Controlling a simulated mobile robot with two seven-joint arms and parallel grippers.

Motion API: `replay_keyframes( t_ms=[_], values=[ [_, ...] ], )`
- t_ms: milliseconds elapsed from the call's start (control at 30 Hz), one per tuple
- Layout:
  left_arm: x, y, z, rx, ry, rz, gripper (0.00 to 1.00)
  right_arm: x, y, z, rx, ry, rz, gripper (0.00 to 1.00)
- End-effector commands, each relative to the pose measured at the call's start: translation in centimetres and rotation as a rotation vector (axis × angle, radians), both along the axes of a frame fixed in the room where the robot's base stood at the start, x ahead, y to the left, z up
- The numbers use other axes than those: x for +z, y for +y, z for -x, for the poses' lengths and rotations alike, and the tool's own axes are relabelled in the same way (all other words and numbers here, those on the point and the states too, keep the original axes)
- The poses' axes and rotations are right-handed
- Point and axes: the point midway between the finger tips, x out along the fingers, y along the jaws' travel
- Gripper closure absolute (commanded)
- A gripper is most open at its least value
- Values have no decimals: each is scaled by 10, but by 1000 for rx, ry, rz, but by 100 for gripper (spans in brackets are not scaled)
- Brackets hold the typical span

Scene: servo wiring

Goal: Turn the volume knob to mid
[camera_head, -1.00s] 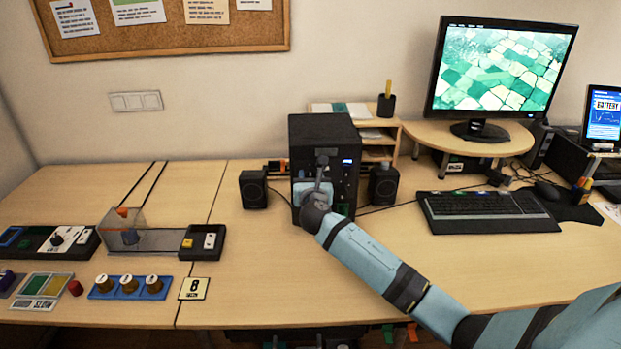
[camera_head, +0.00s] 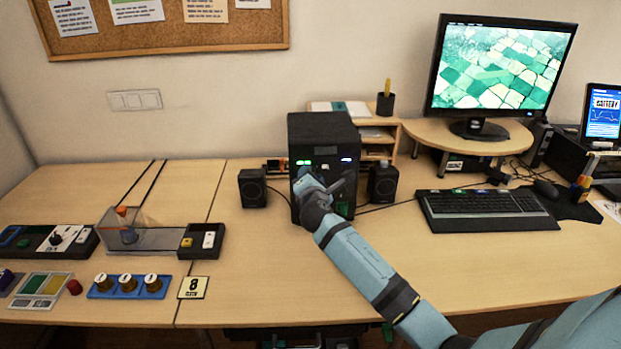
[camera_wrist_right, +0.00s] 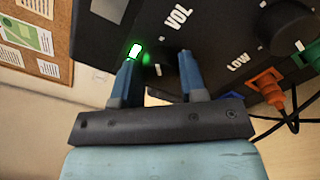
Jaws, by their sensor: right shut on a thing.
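A black control box (camera_head: 322,128) stands upright on the table between two small speakers. In the right wrist view its front panel (camera_wrist_right: 215,30) carries the label VOL, and a dark volume knob (camera_wrist_right: 166,78) sits beside that label. My right gripper (camera_wrist_right: 159,62) is shut on this knob, with one blue finger on each side. A green light (camera_wrist_right: 135,50) glows close to the left finger. The knob's pointer cannot be made out. In the head view my right gripper (camera_head: 313,184) covers the front of the box and hides the knob. My left gripper is not in view.
Speakers (camera_head: 253,189) (camera_head: 383,185) flank the box.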

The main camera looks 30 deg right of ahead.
Motion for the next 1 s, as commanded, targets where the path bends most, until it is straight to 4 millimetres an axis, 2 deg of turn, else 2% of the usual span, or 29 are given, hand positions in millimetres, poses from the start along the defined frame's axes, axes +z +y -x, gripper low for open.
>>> replay_keyframes(
  t_ms=[1000],
  values=[
    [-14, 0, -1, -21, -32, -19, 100, -6, 0, 1, -1, -472, -832, 85]
  ],
)
